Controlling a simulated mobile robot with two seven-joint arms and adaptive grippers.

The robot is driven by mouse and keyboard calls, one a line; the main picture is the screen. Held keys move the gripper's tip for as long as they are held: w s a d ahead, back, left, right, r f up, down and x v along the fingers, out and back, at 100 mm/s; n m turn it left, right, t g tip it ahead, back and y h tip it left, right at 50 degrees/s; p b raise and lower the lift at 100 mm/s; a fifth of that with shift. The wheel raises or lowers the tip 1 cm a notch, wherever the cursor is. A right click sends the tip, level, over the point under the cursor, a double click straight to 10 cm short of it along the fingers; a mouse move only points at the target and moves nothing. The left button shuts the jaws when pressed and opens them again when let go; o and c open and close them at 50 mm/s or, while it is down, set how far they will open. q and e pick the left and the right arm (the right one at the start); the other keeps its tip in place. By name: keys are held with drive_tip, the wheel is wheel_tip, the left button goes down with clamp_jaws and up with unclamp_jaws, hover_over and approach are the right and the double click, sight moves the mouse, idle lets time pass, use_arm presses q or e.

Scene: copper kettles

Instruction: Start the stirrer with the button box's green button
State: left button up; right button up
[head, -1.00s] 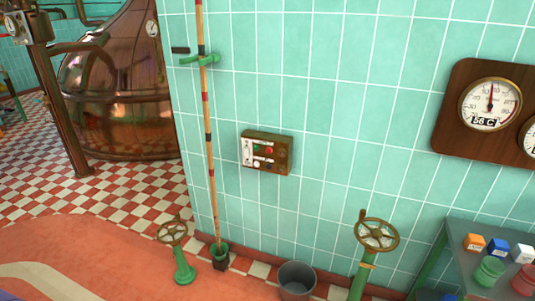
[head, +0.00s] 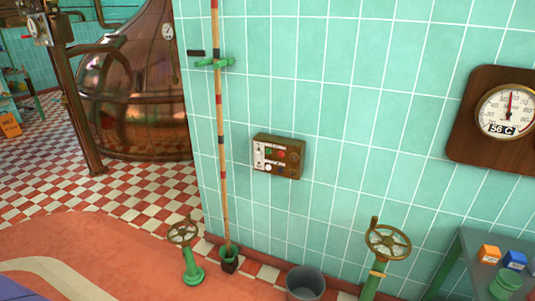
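The button box (head: 279,156) is a small brown box with a pale front panel, fixed to the green tiled wall near the middle of the head view. A green button (head: 268,152) sits on its panel, left of a red button (head: 281,154). A white knob and a dark one show below them. The stirrer itself cannot be made out. Neither of my grippers is in view.
A striped pole (head: 221,150) stands left of the box. Valve handwheels (head: 183,233) (head: 387,242) and a grey bucket (head: 305,283) stand below. A copper kettle (head: 140,85) is at left, a gauge (head: 506,110) at right. Red floor lies at lower left.

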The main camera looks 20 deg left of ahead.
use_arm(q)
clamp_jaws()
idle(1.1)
